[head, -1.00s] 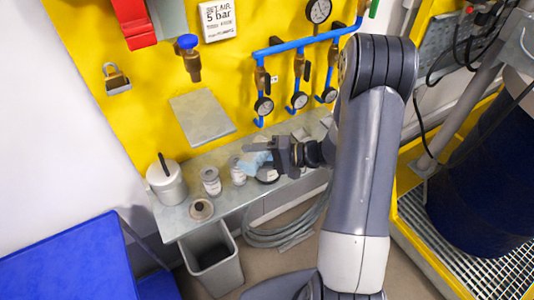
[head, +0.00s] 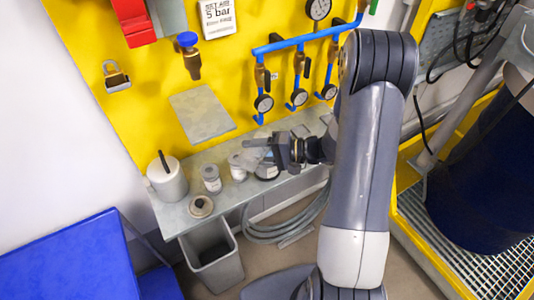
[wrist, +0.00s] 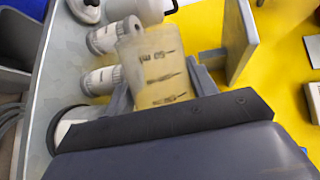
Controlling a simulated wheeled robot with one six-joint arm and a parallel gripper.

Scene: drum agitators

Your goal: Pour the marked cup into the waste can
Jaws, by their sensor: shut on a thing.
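The marked cup (wrist: 157,60) is a translucent vessel with dark marks on its side. In the wrist view my gripper (wrist: 160,88) is shut on it, one finger on each side. In the head view the cup (head: 257,149) is a faint pale shape at the tip of my gripper (head: 272,151), over the grey shelf. What is inside the cup cannot be made out. The waste can (head: 214,262) is an open grey bin on the floor below the shelf's front left end. My gripper is up and right of it in the picture, not over it.
On the shelf (head: 240,192) stand a lidded pot (head: 167,183), a small jar (head: 211,181), another jar (head: 237,172) and a low round piece (head: 201,207). A grey plate (head: 203,113) and blue pipes (head: 300,40) are on the yellow wall. A coiled hose (head: 275,232) hangs below.

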